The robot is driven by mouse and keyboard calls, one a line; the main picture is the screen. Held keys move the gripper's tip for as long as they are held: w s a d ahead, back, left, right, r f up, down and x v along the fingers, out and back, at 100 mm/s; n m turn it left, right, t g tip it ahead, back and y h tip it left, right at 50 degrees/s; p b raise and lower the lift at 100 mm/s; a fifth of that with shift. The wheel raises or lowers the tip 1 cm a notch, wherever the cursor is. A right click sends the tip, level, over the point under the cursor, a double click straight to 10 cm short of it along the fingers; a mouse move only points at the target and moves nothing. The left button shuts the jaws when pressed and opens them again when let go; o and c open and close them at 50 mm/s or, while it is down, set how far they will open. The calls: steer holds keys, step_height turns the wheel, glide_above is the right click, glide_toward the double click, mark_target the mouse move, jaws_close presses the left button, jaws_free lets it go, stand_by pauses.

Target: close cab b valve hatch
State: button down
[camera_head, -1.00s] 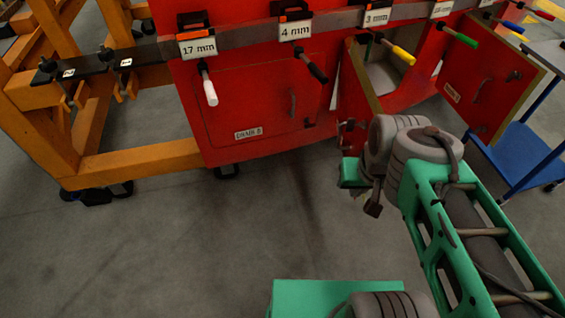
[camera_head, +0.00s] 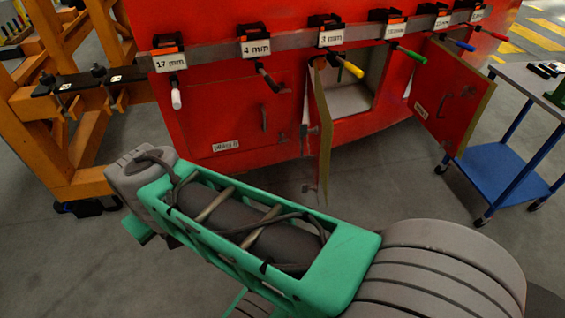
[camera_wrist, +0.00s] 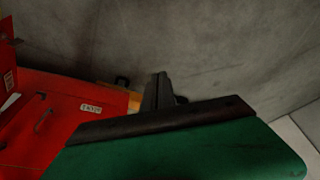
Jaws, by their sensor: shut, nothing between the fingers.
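The red cab front has an open hatch bay (camera_head: 355,85) with a pale interior. One hatch door (camera_head: 322,140) stands swung out at the bay's left, nearly edge-on. Another door (camera_head: 450,90) stands open at its right, with a handle and a small label I cannot read. I cannot tell which door is the cab B valve hatch. My gripper (camera_wrist: 162,90) shows in the wrist view, shut and empty, over grey floor, with red panels (camera_wrist: 40,135) to its left and apart from it. In the head view it is hidden behind my arm.
A closed hatch (camera_head: 240,115) with a label and handle lies left of the bay. A bar with several clamps (camera_head: 330,38) runs above, handles jutting out. A blue cart (camera_head: 500,165) stands at right, an orange frame (camera_head: 85,135) at left. Floor before the cab is clear.

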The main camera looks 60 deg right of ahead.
steer(key=d+f+m+g+h+b, duration=0.25)
steer(key=d+m+h+b, duration=0.45)
steer(key=d, duration=1.9)
steer(key=s+d+r+m+g, duration=0.1)
steer(key=s+d+m+g, duration=0.25)
steer(key=s+d, duration=0.5)
steer(key=s+d+r+b+x, duration=0.1)
steer(key=x, duration=1)
steer(key=shift+s+d+r+m+t, duration=0.2)
steer(key=shift+s+r+m+t, duration=0.1)
steer(key=shift+m, duration=0.15)
